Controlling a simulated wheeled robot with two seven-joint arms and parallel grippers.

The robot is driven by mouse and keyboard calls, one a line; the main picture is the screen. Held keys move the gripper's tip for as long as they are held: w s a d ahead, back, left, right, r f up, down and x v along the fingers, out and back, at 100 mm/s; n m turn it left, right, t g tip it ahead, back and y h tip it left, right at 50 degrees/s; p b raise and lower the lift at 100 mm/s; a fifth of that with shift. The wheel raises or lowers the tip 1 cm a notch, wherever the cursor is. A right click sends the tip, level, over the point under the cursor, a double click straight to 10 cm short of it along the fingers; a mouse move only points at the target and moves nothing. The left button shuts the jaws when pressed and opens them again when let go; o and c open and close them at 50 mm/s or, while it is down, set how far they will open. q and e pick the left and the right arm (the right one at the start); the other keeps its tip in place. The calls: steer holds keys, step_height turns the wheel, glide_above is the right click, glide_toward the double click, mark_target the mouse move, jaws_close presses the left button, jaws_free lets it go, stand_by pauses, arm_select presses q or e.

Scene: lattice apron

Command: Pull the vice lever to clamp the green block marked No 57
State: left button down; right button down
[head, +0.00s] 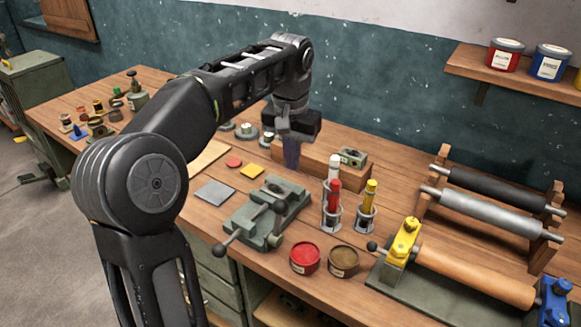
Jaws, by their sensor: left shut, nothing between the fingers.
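A grey-green vice (265,222) sits on the wooden bench. Its lever (232,241) sticks out to the lower left and ends in a dark ball knob. I cannot make out a green block marked No 57 or read any such marking; small parts around the vice jaws are too small to tell apart. My left gripper (291,165) points down in front of a wooden block, above and behind the vice, apart from it. It is shut and empty. My right gripper is not in view.
A red tin (305,258) and a brown tin (343,261) stand in front. A roller press (470,272) fills the right. A grey plate (215,192) lies left of the vice.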

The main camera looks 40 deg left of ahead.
mark_target(279, 221)
arm_select(q)
step_height(279, 221, down, 8)
steer(key=s+b, duration=0.2)
steer(key=shift+s+d, duration=0.15)
steer(key=shift+s, duration=0.2)
steer(key=shift+r+b, duration=0.1)
steer(key=shift+b, duration=0.25)
